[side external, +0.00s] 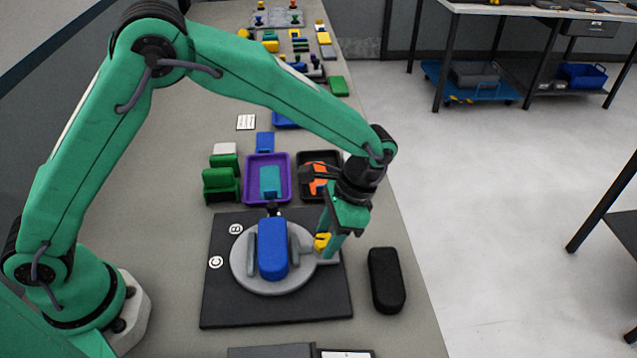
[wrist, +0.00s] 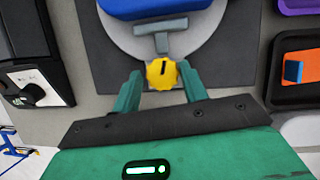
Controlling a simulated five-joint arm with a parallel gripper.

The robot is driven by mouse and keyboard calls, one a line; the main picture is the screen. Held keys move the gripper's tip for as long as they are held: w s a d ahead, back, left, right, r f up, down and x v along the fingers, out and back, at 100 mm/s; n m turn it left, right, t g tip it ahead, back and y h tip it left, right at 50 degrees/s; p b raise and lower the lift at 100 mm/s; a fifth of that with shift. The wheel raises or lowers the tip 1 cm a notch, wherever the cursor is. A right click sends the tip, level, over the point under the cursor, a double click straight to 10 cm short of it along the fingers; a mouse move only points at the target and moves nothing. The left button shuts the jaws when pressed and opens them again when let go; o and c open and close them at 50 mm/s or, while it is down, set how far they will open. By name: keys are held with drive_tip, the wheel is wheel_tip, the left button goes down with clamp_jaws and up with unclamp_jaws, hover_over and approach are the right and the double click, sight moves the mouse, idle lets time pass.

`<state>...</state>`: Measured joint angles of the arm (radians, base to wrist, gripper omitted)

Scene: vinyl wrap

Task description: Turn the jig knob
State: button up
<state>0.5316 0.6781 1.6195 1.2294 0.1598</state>
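The yellow jig knob (side external: 322,241) sits at the right side of a round grey jig (side external: 298,279) on a black base plate (side external: 222,300). The jig holds a blue block (side external: 272,248). In the wrist view the knob (wrist: 161,73) has a dark slot mark pointing up toward the grey arm of the jig. My gripper (side external: 332,242) points down at the knob. In the wrist view its green fingers (wrist: 160,82) are open, one on each side of the knob, with a narrow gap showing on both sides. In the side view the fingers partly hide the knob.
A black rounded case (side external: 386,280) lies right of the base plate, near the table edge. Behind the plate stand a purple tray (side external: 249,186) and a black tray (side external: 334,159) with an orange item. Two white round labels lie on the plate's left.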

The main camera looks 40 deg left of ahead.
sight(324, 240)
drive_tip(key=shift+o, duration=1)
drive_tip(key=shift+r, duration=0.1)
drive_tip(key=v, duration=0.7)
drive_tip(key=shift+r, duration=0.3)
drive_tip(key=shift+s+a+r+m+t+h, duration=0.1)
drive_tip(key=shift+s+a+m+t+h, duration=0.2)
drive_tip(key=shift+m+t, duration=0.25)
drive_tip(key=shift+s+a+r+m+t+h, duration=0.1)
drive_tip(key=shift+s+a+m+t+h, duration=0.05)
drive_tip(key=shift+s+m+t+h, duration=0.3)
drive_tip(key=shift+s+a+m+t+h, duration=0.35)
drive_tip(key=shift+s+a+m+t, duration=0.2)
drive_tip(key=shift+m+t, duration=0.45)
drive_tip(key=shift+f, duration=0.1)
